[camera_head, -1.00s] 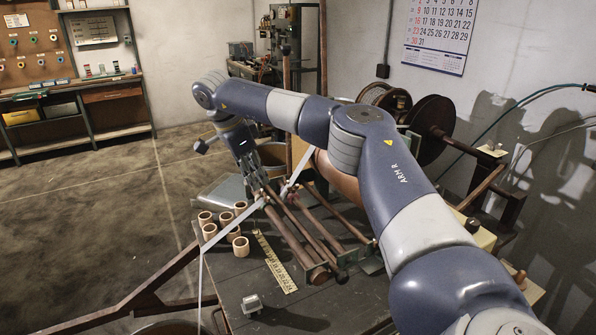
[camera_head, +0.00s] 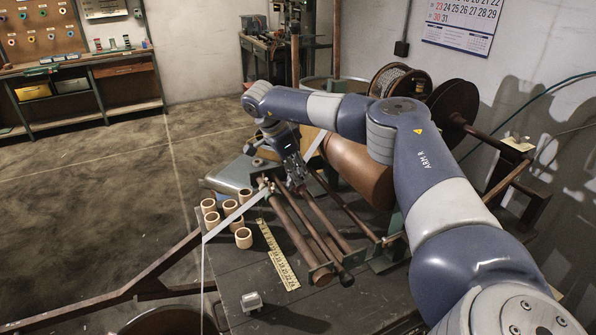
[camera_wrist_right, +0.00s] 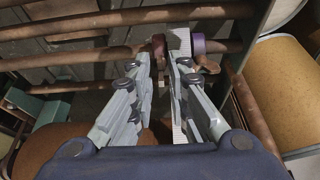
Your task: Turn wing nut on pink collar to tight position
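My right gripper (camera_head: 299,184) points down at the far end of the brown rods (camera_head: 312,232) on the bench. In the right wrist view its two fingers (camera_wrist_right: 163,62) are a little apart, with no thing clearly held between them. A dark reddish collar (camera_wrist_right: 158,44) sits on a rod just beyond the left fingertip. A purple collar (camera_wrist_right: 198,45) is just right of the right fingertip, with a small brown piece (camera_wrist_right: 208,65) below it. I cannot tell for sure which is the pink collar or the wing nut. My left gripper is out of view.
A white tape (camera_head: 235,217) runs over the rod ends. Several tan rings (camera_head: 243,238) and a yellow ruler (camera_head: 277,255) lie on the bench (camera_head: 315,312).

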